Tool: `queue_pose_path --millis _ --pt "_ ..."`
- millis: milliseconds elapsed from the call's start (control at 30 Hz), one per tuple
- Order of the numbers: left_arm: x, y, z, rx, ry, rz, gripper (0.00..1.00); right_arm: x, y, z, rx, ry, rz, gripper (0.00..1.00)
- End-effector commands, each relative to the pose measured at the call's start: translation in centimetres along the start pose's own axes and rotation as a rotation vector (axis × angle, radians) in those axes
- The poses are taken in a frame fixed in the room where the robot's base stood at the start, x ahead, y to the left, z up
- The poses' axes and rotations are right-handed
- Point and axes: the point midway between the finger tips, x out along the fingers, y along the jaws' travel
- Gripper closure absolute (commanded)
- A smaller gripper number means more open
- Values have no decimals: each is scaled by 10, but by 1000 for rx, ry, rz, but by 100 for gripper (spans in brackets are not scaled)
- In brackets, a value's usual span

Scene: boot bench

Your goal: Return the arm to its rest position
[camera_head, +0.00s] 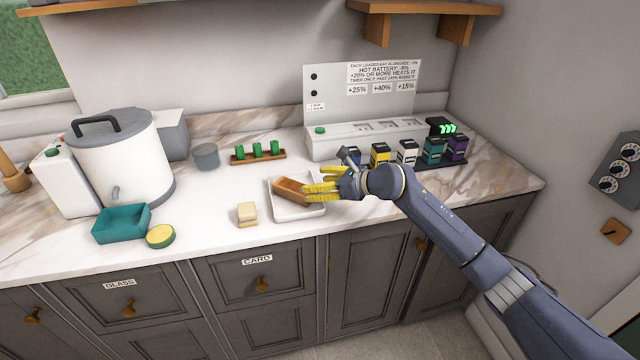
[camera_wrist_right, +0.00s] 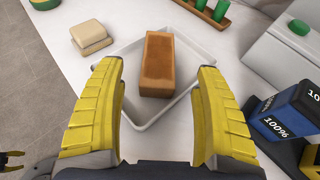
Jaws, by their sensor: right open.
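My right gripper (camera_head: 322,184) is open, its yellow fingers above the right side of a white tray (camera_head: 312,212). A brown block (camera_head: 290,190) lies in the tray. In the right wrist view, my right gripper (camera_wrist_right: 160,105) has its fingers spread wide with nothing between the tips. The brown block (camera_wrist_right: 157,64) lies just beyond them in the tray (camera_wrist_right: 205,56). My left gripper is not in the head view; a small dark and yellow piece shows at the left edge of the right wrist view, too little to identify.
Several battery-like blocks (camera_head: 408,152) stand close to my right arm, before a grey charger (camera_head: 350,140) with a sign. A beige block (camera_head: 247,214), a teal tray (camera_head: 122,224) and a yellow-green round item (camera_head: 160,236) are on the left. A wooden shelf (camera_head: 430,8) hangs above.

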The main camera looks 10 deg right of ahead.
Motion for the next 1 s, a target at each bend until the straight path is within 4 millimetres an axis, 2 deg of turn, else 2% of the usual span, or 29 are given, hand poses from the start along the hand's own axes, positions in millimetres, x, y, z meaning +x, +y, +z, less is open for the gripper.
queue_pose_path --millis 200,567,667,833,900,1000 --pt "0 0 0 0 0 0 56 -8 0 0 0 0 1 30" --pt "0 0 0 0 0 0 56 -8 3 0 5 -9 5 30" --pt "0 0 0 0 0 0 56 -6 17 3 38 -60 27 30" --pt "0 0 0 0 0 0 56 -10 62 19 201 -283 94 30" --pt "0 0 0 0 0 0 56 -20 78 29 308 -408 115 30" --pt "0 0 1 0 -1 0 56 -42 91 38 478 -582 122 30"
